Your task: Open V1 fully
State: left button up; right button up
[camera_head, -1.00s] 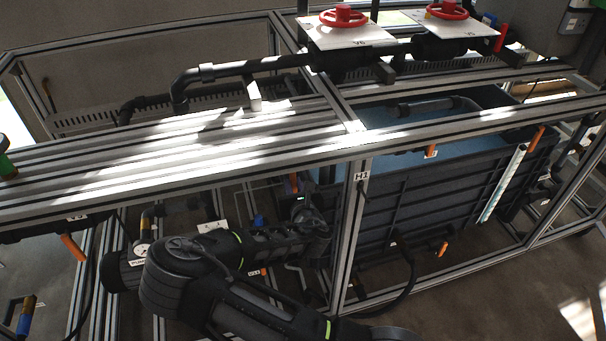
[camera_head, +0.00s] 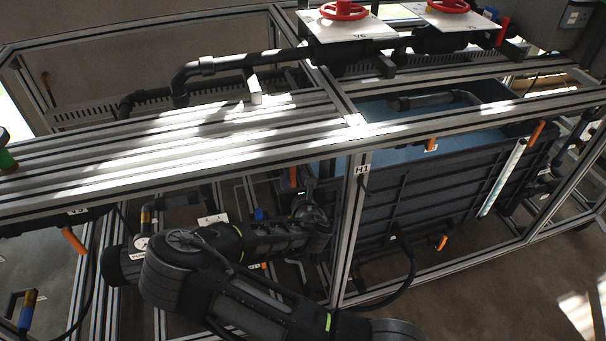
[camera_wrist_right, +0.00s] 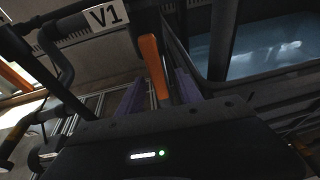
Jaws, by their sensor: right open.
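The V1 label (camera_wrist_right: 105,15) is a white tag with black letters at the top left of the right wrist view. The orange lever handle of V1 (camera_wrist_right: 153,67) is beside it, pointing down toward my gripper. My right gripper (camera_wrist_right: 158,92) is open, with its purple fingers on either side of the lever's lower end. I cannot tell whether either finger touches it. In the head view my right gripper (camera_head: 302,192) is inside the frame, left of the H1 post, and largely hidden by the beam and my arm. My left gripper is out of view.
Slotted aluminium beams (camera_head: 230,150) run above my right arm, and the H1 post (camera_head: 352,225) stands just right of the gripper. A dark tank (camera_head: 420,190) with blue inside lies beyond. Red handwheels (camera_head: 343,10) sit on top. A black hose (camera_head: 405,275) hangs below.

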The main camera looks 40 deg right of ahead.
jog(key=f+v, duration=0.1)
jog(key=v, duration=0.5)
jog(key=shift+s+p, duration=0.35)
jog(key=shift+p, duration=0.05)
jog(key=shift+r, duration=0.1)
jog(key=p+v, duration=0.6)
jog(key=v, duration=0.2)
jog(key=shift+p, duration=0.3)
